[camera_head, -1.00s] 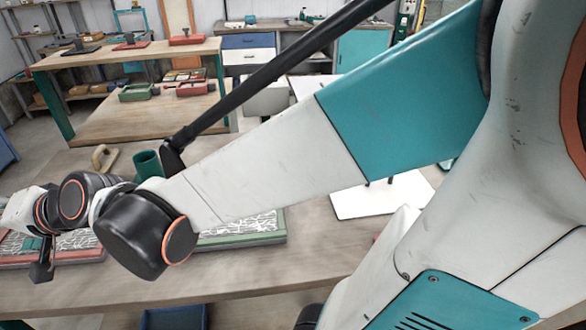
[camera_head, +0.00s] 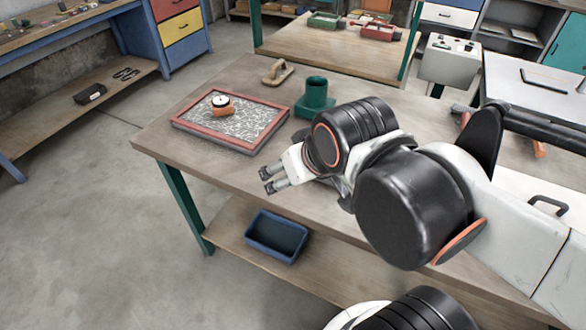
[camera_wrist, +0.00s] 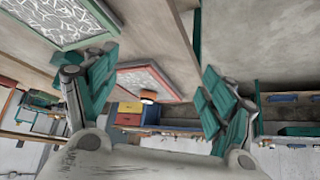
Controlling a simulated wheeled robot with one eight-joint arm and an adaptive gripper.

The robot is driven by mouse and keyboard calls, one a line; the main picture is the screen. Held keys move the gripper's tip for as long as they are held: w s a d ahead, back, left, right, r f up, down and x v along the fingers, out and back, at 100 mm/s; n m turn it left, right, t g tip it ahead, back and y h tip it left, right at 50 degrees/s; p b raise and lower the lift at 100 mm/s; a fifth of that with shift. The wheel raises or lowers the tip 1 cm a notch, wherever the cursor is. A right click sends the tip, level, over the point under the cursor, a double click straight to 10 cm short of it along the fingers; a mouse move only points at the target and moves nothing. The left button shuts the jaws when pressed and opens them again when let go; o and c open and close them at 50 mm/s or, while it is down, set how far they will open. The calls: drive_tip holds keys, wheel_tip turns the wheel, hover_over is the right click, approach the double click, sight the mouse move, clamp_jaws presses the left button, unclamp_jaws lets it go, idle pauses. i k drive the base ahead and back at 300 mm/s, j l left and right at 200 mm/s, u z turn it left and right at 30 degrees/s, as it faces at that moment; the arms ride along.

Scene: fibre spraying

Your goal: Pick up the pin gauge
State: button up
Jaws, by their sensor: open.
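The pin gauge (camera_head: 221,106), a small orange body with a round white dial, stands on the patterned sheet of the red-framed tray (camera_head: 181,126) on the workbench. In the wrist view the red-framed tray (camera_wrist: 124,79) shows between my fingers, with a small orange and white shape, likely the pin gauge (camera_wrist: 148,96), at its lower edge. My gripper (camera_head: 268,180) is open and empty. In the head view it is to the lower right of the tray, apart from the gauge, near the bench's front edge.
A blue bin (camera_head: 276,237) sits on the lower shelf. In the wrist view a green-framed tray (camera_wrist: 83,41) is at upper left. The bench's left end (camera_head: 160,135) is clear.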

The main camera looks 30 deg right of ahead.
sight(228, 110)
drive_tip(key=i+j+z, duration=0.15)
drive_tip(key=z, duration=0.3)
drive_tip(key=i+j+z, duration=0.1)
drive_tip(key=z, duration=0.35)
drive_tip(key=i+j+z, duration=0.1)
drive_tip(key=j, duration=0.45)
drive_tip(key=i+j+z, duration=0.1)
drive_tip(key=j, duration=0.5)
drive_tip(key=i+j+z, duration=0.1)
drive_tip(key=j, duration=0.45)
drive_tip(key=i+j+z, duration=0.1)
drive_tip(key=j, duration=0.5)
drive_tip(key=i, duration=0.1)
